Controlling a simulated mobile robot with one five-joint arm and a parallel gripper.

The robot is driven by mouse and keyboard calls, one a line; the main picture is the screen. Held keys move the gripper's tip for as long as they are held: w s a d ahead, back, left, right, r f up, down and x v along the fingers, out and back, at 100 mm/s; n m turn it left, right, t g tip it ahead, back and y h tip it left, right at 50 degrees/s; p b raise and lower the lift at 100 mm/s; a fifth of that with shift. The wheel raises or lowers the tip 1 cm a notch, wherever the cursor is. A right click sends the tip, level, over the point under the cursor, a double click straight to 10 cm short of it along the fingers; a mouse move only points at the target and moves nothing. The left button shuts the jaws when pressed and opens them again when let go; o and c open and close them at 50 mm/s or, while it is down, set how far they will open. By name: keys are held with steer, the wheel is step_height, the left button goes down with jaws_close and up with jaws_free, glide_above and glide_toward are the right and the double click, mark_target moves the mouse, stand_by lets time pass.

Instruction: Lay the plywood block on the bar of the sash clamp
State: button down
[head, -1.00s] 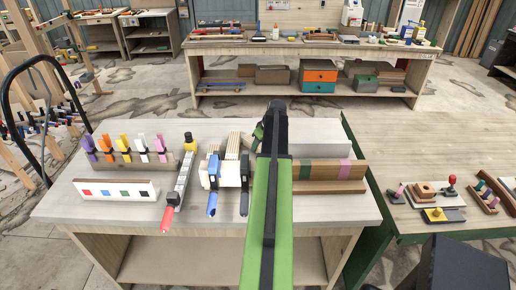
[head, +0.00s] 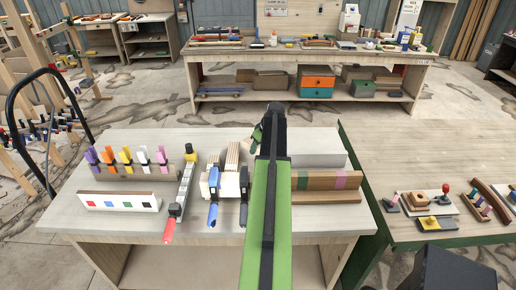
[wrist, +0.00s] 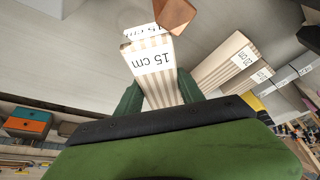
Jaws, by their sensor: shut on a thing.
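My gripper (wrist: 160,95) has green fingers shut on a pale striped plywood block (wrist: 155,70) marked 15 cm, in the wrist view. In the head view my green arm hides the held block and most of the gripper; one dark green finger edge (head: 256,136) shows left of the arm. The sash clamp (head: 182,190) lies on the bench left of the arm. It has a grey bar, a red handle at the near end and a yellow-topped part at the far end.
Blue- and black-handled clamps (head: 214,190) with pale blocks lie between the sash clamp and my arm. Coloured spring clamps (head: 125,157) and a white strip with coloured squares (head: 118,201) are at left. A brown striped piece (head: 325,181) is at right. The bench's front left (head: 110,225) is clear.

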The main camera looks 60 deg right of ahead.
step_height(320, 180, up, 13)
steer(key=p, duration=1.2)
